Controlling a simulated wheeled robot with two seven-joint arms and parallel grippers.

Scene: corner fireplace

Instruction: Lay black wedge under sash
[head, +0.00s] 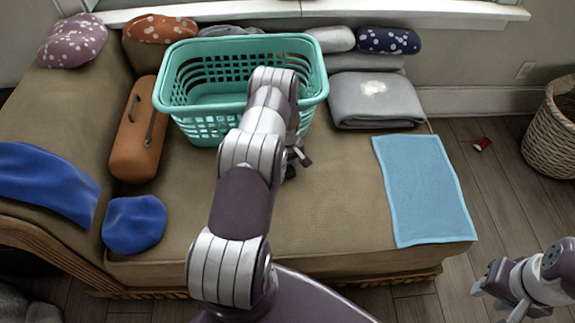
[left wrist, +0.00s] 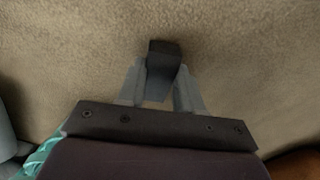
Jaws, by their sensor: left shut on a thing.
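The black wedge (left wrist: 163,58) is held between the fingertips of my left gripper (left wrist: 160,85), close over the tan upholstery in the left wrist view. In the head view my left gripper (head: 296,160) is mostly hidden behind its own arm, just in front of the teal basket; the wedge cannot be told apart from the dark gripper parts there. The white window ledge (head: 420,12) runs along the top edge; a sash above it cannot be made out. My right gripper (head: 495,296) is open and empty at the lower right, over the floor.
The teal basket (head: 178,88) stands on the tan couch (head: 330,215). Around it lie an orange case (head: 138,130), blue cushions (head: 135,222), a folded grey blanket (head: 375,103) and a light blue towel (head: 425,190). A red object (head: 482,144) and wicker basket (head: 553,130) are on the floor.

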